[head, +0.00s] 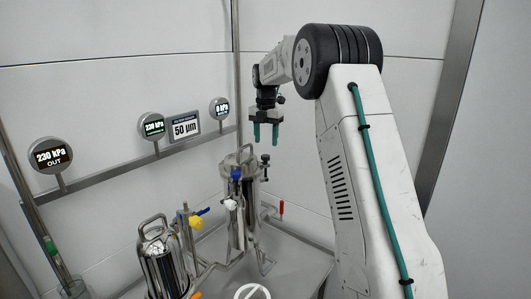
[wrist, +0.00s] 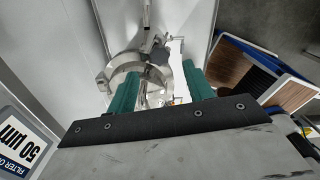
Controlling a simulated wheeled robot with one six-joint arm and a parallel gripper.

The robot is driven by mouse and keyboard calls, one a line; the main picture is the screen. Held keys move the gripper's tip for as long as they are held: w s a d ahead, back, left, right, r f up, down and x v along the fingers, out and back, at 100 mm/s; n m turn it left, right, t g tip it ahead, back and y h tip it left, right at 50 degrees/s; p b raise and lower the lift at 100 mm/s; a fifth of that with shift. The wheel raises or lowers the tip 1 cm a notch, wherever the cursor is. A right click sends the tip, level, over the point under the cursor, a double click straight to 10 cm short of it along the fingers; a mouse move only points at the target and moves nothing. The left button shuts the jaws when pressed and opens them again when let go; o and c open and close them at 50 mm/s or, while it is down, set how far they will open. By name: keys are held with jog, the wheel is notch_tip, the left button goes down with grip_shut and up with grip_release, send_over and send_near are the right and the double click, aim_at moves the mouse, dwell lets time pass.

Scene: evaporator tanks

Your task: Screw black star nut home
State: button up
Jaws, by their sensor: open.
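A small black star nut (head: 265,158) shows at the right side of the rear steel tank (head: 238,205), near its top. Its seating and thread are too small to make out. My gripper (head: 266,139) is open and points down, apart from and just above the nut. In the wrist view my two green fingers (wrist: 161,76) are spread with nothing between them. A dark grey part (wrist: 158,54), perhaps the star nut, shows just beyond them beside the round steel clamp ring (wrist: 112,72) of the tank.
A smaller steel tank (head: 163,262) stands front left, with pipes and a yellow-handled valve (head: 196,223) between the tanks. A blue handle (head: 236,174) and a red-handled valve (head: 281,208) are by the rear tank. Gauges (head: 152,126) line a wall rail.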

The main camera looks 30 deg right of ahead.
aim_at(266, 155)
notch_tip(266, 155, down, 6)
jog(key=shift+r, duration=0.1)
jog(key=c, duration=1)
